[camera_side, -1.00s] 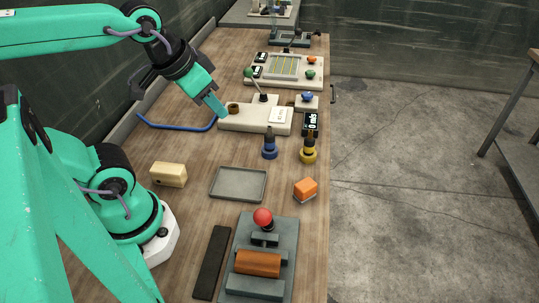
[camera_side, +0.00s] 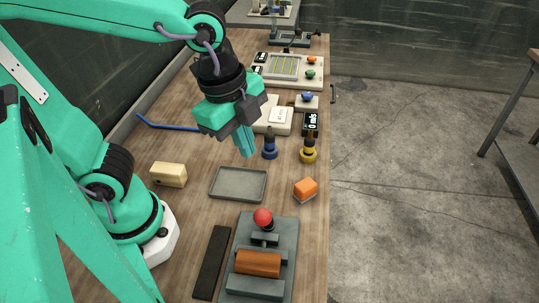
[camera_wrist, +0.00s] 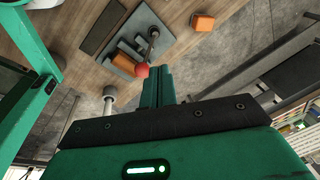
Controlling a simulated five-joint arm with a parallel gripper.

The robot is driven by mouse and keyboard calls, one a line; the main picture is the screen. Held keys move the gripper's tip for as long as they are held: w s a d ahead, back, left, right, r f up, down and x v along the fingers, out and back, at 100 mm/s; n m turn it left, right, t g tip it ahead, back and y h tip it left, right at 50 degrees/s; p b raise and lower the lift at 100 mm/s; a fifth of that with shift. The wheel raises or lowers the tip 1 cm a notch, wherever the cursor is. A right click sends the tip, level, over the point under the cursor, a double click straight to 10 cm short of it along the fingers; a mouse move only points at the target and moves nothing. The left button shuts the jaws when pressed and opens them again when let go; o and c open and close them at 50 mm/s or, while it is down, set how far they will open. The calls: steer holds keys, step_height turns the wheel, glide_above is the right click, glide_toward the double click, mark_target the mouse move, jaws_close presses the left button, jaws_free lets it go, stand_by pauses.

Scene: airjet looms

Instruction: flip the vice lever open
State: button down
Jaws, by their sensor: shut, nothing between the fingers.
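The vice (camera_side: 260,262) is a grey block on a grey base plate at the front of the bench, with a brown-orange cylinder (camera_side: 258,263) lying between its jaws. Its lever ends in a red ball knob (camera_side: 263,217) at the far end of the vice. The vice also shows in the wrist view (camera_wrist: 127,46), where its red knob (camera_wrist: 142,71) appears close beside my fingertips. My gripper (camera_side: 246,152) is shut and empty, pointing down above the bench behind the grey tray, apart from the vice. In the wrist view my fingers (camera_wrist: 158,72) are together.
A shallow grey tray (camera_side: 238,184) lies between my gripper and the vice. A beige block (camera_side: 168,175), an orange block (camera_side: 305,189), a black strip (camera_side: 211,262), and blue (camera_side: 270,147) and yellow (camera_side: 308,150) knobbed pieces stand around. A control panel (camera_side: 315,78) is farther back.

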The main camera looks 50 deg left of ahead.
mark_target(257, 224)
steer(key=s+d+f+m+g+y, duration=0.1)
steer(key=s+d+f+m+g, duration=0.1)
steer(key=s+d+m, duration=0.4)
steer(key=shift+s+d+f+m+y, duration=0.15)
steer(key=shift+s+d+m+y, duration=0.2)
steer(key=shift+d+m, duration=3)
steer(key=shift+a+f+m, duration=0.1)
steer(key=shift+a+m, duration=0.65)
steer(key=shift+a, duration=0.05)
steer(key=f, duration=1)
steer(key=shift+s+a, duration=0.2)
steer(key=shift+a, duration=0.05)
steer(key=shift+w+a+r, duration=0.35)
steer(key=shift+w+a, duration=0.05)
steer(key=shift+w, duration=0.3)
steer(key=shift+w+a+r+g, duration=0.2)
steer(key=shift+w+a, duration=0.1)
steer(key=shift+w, duration=0.15)
steer(key=shift+w+a+r+g, duration=0.15)
steer(key=shift+w+a, duration=0.15)
steer(key=shift+w, duration=0.15)
steer(key=shift+w+a+r, duration=0.1)
